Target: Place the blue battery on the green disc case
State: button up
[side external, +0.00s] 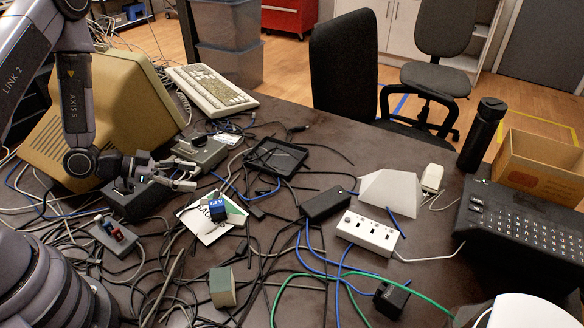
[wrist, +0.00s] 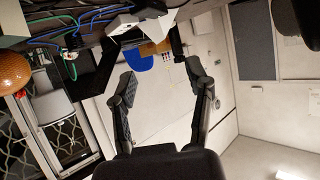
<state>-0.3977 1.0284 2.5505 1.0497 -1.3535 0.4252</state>
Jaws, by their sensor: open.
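The blue battery (side external: 217,209), a small dark-blue block with light lettering, shows in the side external view. It appears to sit on the flat white-and-green disc case (side external: 206,229), overlapping its middle; its underside is hidden. The case lies among cables on the dark table. My gripper (side external: 192,175) is open, with nothing seen between its fingers. It is above and to the left of the battery in the picture, apart from it. In the wrist view my gripper (wrist: 162,82) shows two spread fingers with empty space between them. I do not see the battery or case there.
Loose cables cover much of the table. A black tray (side external: 277,157), a black adapter (side external: 325,204), a white socket box (side external: 368,232) and a green-and-beige block (side external: 222,287) stand around the case. A beige monitor (side external: 120,110) and a keyboard (side external: 211,90) are behind.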

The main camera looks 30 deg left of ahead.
jog(key=w+a+r+g+y, duration=0.1)
jog(key=w+a+r+y, duration=0.3)
jog(key=a+r+y, duration=0.3)
jog(key=s+a+r+n+y, duration=0.2)
jog(key=s+r+n+y, duration=0.15)
jog(key=r, duration=0.85)
jog(key=s+d+r+n+g, duration=0.1)
jog(key=s+r, duration=0.3)
jog(key=s, duration=0.5)
jog(key=s+d+r+n+g+h, duration=0.1)
jog(key=s+d+r+n, duration=0.3)
jog(key=s, duration=0.6)
jog(key=shift+s+d+r+n+g, duration=0.15)
jog(key=shift+d+r+n+g, duration=0.1)
jog(key=shift+r+n+g, duration=0.15)
